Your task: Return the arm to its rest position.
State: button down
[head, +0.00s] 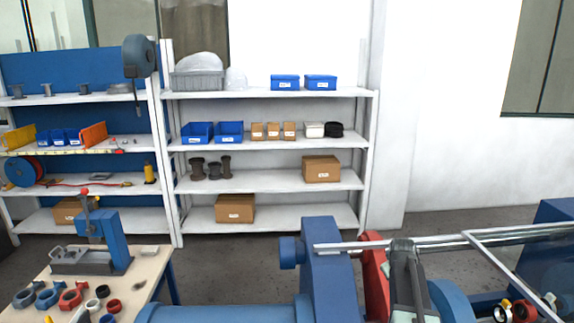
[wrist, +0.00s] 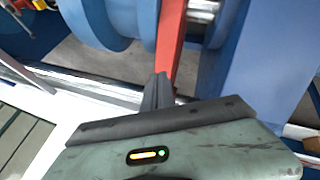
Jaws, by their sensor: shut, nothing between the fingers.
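My gripper (wrist: 160,82) shows in the wrist view with its dark fingers together and empty. Its tips are close to the lower end of a red valve lever (wrist: 172,38); I cannot tell whether they touch. Blue valve parts (wrist: 102,20) flank the lever. In the head view the grey-green end of my arm, with my gripper (head: 403,250), is at the lower right. It is just right of the red lever (head: 375,270), which stands beside a blue valve block (head: 326,260). The lower part of the lever is out of view.
A metal rail (head: 440,241) runs across the lower right near my arm. A workbench (head: 150,265) with a blue press (head: 98,230) and several rings stands at the lower left. White shelves (head: 270,190) with boxes and bins stand behind. Open floor lies between.

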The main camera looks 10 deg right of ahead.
jog(key=s+a+f+n+g+y+b, duration=0.15)
jog(key=a+f, duration=0.25)
jog(key=a, duration=0.6)
jog(key=s+a+f+b, duration=0.2)
jog(key=a+f+b, duration=0.1)
jog(key=a, duration=0.6)
jog(key=s+a+f+y+b, duration=0.15)
jog(key=a+f, duration=0.25)
jog(key=a, duration=0.6)
jog(key=s+a+f+m+g, duration=0.1)
jog(key=s+a+m+g, duration=0.2)
jog(key=s, duration=1)
jog(key=a+g+b, duration=0.1)
jog(key=a, duration=0.1)
jog(key=shift+s+a+f+m+y, duration=0.2)
jog(key=shift+a+m+y, duration=0.1)
jog(key=shift+a+m, duration=0.05)
